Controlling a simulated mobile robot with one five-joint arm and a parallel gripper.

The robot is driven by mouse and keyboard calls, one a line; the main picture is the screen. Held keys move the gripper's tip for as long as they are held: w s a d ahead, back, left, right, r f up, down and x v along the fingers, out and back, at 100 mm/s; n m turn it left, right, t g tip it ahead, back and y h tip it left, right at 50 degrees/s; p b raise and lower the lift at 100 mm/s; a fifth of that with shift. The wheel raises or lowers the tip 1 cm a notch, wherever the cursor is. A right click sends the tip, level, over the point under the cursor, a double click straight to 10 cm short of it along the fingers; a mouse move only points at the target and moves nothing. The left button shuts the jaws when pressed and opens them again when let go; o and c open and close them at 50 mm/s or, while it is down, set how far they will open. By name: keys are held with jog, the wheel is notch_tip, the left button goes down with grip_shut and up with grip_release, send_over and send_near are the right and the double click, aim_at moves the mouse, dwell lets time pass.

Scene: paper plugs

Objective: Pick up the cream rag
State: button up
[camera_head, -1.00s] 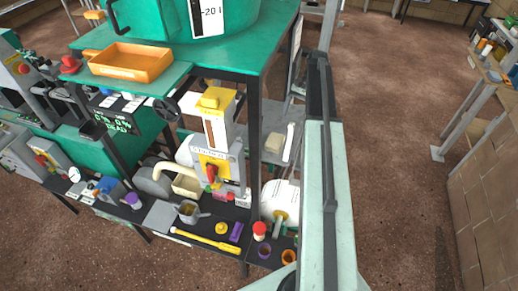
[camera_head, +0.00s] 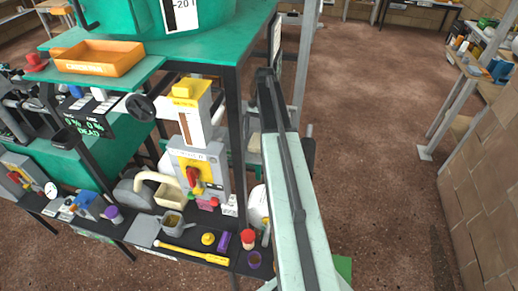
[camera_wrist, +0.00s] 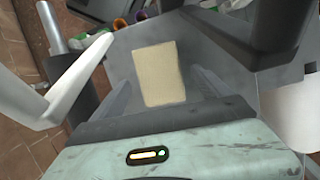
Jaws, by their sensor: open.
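The cream rag (camera_wrist: 158,75) shows in the wrist view as a pale rectangular piece lying on a grey surface (camera_wrist: 222,85). My gripper (camera_wrist: 148,25) is open, its two jaws spread to the left and right of the rag, with nothing between them touching it that I can see. The height of the jaws above the rag is unclear. In the head view only a small part of the rag (camera_head: 254,142) shows beside my arm, which hides the rest. My gripper cannot be made out in the head view.
A green table (camera_head: 215,45) with an orange tray (camera_head: 100,58) stands at the left. A grey and yellow machine (camera_head: 200,165) is beside the rag's place. A low black shelf holds a yellow bat (camera_head: 195,252) and small items. Brown floor at right is open.

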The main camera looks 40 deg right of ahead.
jog(key=shift+s+a+f, duration=0.15)
jog(key=shift+f, duration=0.4)
jog(key=shift+f, duration=0.3)
